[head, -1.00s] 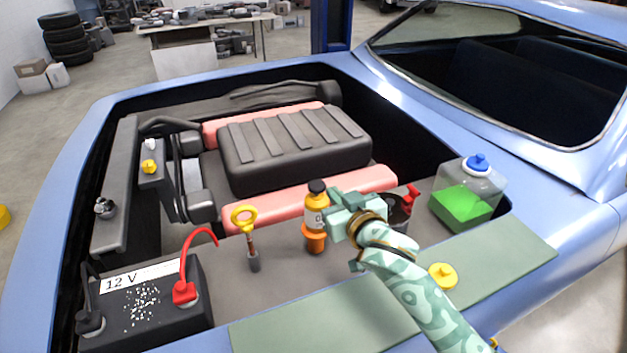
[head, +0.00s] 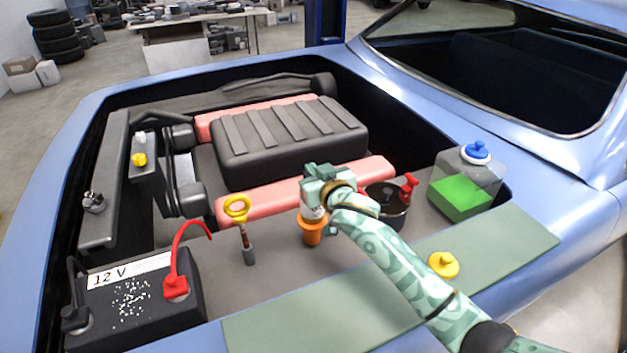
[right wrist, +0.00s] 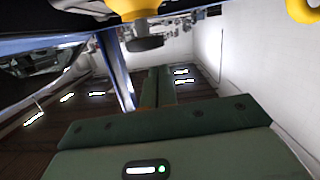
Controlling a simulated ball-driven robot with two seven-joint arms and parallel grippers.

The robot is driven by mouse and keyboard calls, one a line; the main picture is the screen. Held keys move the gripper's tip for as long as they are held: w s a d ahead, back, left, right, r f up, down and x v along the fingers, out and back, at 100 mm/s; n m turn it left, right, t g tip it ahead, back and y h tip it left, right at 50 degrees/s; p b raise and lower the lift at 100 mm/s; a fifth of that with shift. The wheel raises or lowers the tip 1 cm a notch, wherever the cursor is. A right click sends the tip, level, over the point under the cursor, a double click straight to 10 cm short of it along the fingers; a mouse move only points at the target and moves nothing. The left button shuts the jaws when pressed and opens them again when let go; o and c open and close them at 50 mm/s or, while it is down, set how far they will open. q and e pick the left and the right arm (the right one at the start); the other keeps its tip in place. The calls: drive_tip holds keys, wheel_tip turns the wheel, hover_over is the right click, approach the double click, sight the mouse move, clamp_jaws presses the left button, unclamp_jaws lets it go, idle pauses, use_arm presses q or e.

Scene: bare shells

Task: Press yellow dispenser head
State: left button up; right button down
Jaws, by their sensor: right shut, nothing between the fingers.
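A yellow bottle stands upright in an orange holder (head: 312,230) in the engine bay. In the head view my right gripper (head: 314,182) covers its top, and only a little of its pale label shows. In the right wrist view, which looks upside down, the yellow bottle (right wrist: 137,8) shows at the top edge with its dark head (right wrist: 145,43). My right gripper is shut and empty, at the bottle's upper part. I cannot tell whether it touches the head. The left gripper is not in view.
A yellow ring-handled dipstick (head: 237,208) stands just left of the bottle. A dark round pot with a red handle (head: 409,187) is at the right. A yellow cap (head: 443,264) sits on the green mat (head: 500,247). A battery (head: 140,310) stands front left.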

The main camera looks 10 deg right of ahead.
drive_tip(key=shift+f, duration=0.75)
drive_tip(key=shift+f, duration=1)
drive_tip(key=shift+d, duration=0.1)
wheel_tip(320, 180, up, 5)
drive_tip(key=p, duration=0.5)
drive_tip(key=p+v, duration=0.1)
drive_tip(key=v, duration=0.9)
drive_tip(key=shift+s+f, duration=0.15)
drive_tip(key=shift+f, duration=0.25)
